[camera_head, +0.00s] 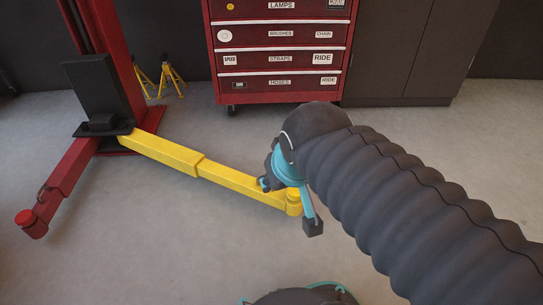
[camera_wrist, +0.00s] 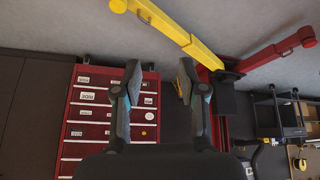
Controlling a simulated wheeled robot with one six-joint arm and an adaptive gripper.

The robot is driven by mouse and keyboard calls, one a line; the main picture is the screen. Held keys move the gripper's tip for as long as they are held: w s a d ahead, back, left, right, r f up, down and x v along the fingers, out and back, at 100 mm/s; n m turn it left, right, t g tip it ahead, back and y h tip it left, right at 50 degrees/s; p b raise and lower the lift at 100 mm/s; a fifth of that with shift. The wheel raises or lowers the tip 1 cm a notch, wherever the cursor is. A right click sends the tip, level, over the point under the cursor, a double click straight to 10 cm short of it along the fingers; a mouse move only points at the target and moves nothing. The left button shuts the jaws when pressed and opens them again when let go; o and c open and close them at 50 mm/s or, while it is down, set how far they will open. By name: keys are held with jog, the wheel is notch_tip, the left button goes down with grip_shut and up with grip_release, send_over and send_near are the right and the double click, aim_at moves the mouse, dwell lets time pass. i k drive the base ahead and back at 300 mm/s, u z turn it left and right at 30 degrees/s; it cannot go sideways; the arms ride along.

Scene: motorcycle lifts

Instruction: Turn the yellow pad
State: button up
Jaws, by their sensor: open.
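The yellow pad (camera_head: 293,207) is a short round cap at the free end of the yellow lift arm (camera_head: 175,155). In the head view, part of it shows behind my gripper (camera_head: 288,206). In the wrist view, the yellow pad (camera_wrist: 118,5) is at the top edge, left of centre, beyond the fingertips and not between them. My gripper (camera_wrist: 164,78) is open there, with nothing between its two fingers. I cannot tell the exact gap between gripper and pad.
A red lift arm with a red pad (camera_head: 33,225) reaches to the lower left. The lift's red post (camera_head: 103,40) stands behind. A red drawer cabinet (camera_head: 283,98), yellow jack stands (camera_head: 172,78) and dark cupboards (camera_head: 410,60) stand at the back. The grey floor between is clear.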

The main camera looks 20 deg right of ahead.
aim_at(294, 195)
jog(key=u, duration=2.55)
jog(key=k, duration=1.35)
jog(key=z, duration=1.45)
